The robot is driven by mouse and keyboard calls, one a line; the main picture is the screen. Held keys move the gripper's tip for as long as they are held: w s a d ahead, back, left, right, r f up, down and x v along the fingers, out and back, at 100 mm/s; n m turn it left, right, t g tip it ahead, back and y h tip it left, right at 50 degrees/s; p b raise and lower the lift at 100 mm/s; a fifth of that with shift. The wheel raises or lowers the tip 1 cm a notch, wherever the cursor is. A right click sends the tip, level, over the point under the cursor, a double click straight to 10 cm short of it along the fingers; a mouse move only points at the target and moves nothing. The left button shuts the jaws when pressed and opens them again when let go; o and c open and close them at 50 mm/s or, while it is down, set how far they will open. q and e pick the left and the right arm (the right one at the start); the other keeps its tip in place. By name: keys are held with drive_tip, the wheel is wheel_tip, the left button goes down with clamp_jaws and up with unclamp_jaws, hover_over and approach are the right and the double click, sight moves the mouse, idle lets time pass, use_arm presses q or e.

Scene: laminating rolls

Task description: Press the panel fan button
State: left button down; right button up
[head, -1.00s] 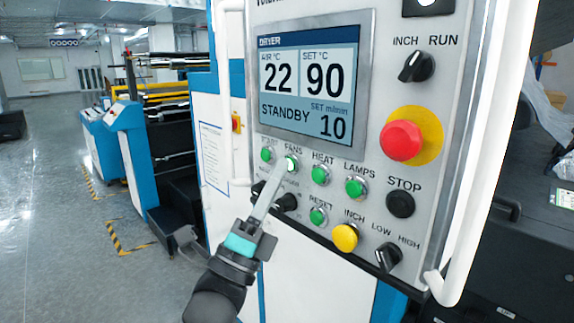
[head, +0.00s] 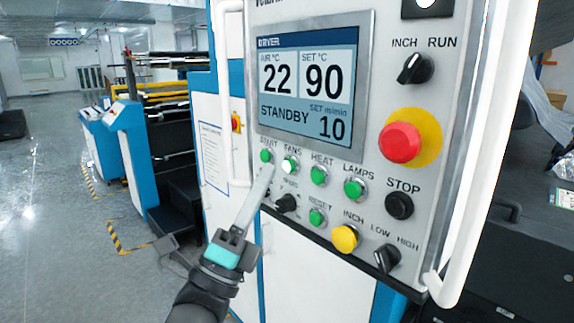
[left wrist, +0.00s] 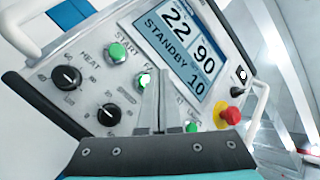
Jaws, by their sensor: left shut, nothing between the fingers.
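The fan button (head: 289,165), under the label FANS, is a round button on the panel (head: 375,185). Its centre looks bright white inside a green rim, and it also shows lit in the left wrist view (left wrist: 144,81). My left gripper (head: 268,172) is shut and empty, its long grey fingers pointing up at the panel. The fingertips are left of and slightly below the fan button, apart from it in the head view. In the left wrist view the fingers (left wrist: 160,85) stand just right of the button. My right gripper is not in view.
The START button (head: 266,156) is left of FANS, and HEAT (head: 319,175) and LAMPS (head: 355,188) are to the right. Dark knobs, a yellow INCH button (head: 345,239) and a red emergency stop (head: 401,142) are nearby. The screen (head: 311,87) reads STANDBY. A white rail (head: 485,150) runs along the right edge.

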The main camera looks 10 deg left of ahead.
use_arm(q)
drive_tip(key=s+a, duration=0.2)
drive_tip(key=s, duration=0.1)
drive_tip(key=shift+s+a, duration=0.1)
drive_tip(key=shift+a, duration=0.1)
idle(0.5)
